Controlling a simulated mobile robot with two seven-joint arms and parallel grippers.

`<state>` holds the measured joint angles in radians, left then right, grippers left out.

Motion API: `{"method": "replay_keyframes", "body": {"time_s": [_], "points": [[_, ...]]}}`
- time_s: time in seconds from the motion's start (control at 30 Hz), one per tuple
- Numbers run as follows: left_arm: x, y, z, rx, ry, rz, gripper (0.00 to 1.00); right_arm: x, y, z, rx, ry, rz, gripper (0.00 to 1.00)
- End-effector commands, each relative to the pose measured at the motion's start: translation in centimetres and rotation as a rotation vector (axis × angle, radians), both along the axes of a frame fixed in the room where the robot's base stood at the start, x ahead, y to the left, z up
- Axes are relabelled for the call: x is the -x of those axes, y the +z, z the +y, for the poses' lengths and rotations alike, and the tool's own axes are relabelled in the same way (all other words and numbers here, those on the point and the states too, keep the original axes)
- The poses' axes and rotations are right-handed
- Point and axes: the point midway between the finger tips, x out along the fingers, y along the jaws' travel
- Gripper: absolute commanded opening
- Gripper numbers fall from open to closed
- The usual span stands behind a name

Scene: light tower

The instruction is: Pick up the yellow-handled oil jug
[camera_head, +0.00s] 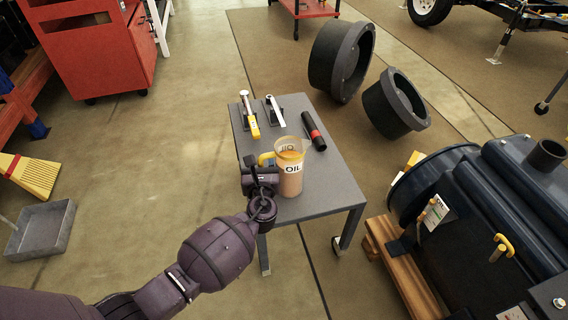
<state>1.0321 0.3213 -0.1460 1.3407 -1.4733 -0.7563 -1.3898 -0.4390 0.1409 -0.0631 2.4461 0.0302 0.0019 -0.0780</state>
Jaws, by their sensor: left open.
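The oil jug (290,172) stands upright on the small grey table (325,180). It is clear, holds orange-brown oil and carries a white label reading OIL. Its yellow handle (266,157) points left, toward my left arm. My left gripper (262,172) is open at the jug's left side, right by the handle. The gripper and wrist hide the lower part of the handle, and I cannot tell whether the fingers touch it. My right gripper does not show.
Behind the jug on the table lie a yellow-handled tool (250,115), a white-handled tool (275,112) and a black-and-red flashlight (314,131). A dark blue machine (480,210) stands at the right. Two black rings (340,60) rest beyond the table.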

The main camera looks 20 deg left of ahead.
Motion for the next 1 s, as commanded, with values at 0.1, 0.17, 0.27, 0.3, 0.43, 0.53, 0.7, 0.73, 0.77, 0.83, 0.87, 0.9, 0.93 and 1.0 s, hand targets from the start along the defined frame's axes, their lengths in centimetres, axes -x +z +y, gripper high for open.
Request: {"method": "replay_keyframes", "body": {"time_s": [0.1,0.17,0.27,0.3,0.43,0.53,0.7,0.73,0.77,0.83,0.87,0.9,0.93,1.0], "points": [[-0.04,-0.02,-0.33,0.001,-0.001,0.000,0.46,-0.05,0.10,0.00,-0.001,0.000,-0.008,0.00],[-0.05,0.00,-0.37,0.001,-0.001,0.000,0.46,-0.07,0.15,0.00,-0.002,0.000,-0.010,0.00],[-0.06,0.03,-0.37,0.001,-0.001,0.000,0.46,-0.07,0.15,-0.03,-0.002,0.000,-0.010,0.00],[-0.06,0.03,-0.37,0.001,0.000,0.000,0.46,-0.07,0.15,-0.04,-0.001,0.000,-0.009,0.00],[-0.06,0.03,-0.35,0.001,0.000,0.000,0.32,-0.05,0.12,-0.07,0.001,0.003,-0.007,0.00],[-0.06,0.02,-0.34,0.001,0.000,0.000,0.17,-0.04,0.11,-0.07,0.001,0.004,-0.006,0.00],[-0.05,0.01,-0.34,0.001,0.000,0.000,0.00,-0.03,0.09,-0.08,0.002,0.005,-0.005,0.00],[-0.05,0.01,-0.34,0.001,0.000,0.000,0.00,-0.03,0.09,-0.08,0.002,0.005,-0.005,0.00],[-0.05,0.01,-0.34,0.001,0.000,0.000,0.00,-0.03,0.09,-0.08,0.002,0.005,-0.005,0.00],[-0.05,0.01,-0.34,0.001,0.000,0.000,0.00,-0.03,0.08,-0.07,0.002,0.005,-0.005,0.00],[-0.05,0.00,-0.34,0.001,0.000,0.000,0.00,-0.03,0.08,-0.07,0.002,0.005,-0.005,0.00],[-0.13,0.17,-0.35,0.002,0.000,-0.004,0.00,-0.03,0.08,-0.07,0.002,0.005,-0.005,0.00],[-0.13,0.17,-0.35,0.002,0.000,-0.004,0.00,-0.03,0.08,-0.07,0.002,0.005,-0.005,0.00],[-0.13,0.16,-0.35,0.002,0.000,-0.003,0.00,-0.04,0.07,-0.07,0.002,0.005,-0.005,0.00]]}}
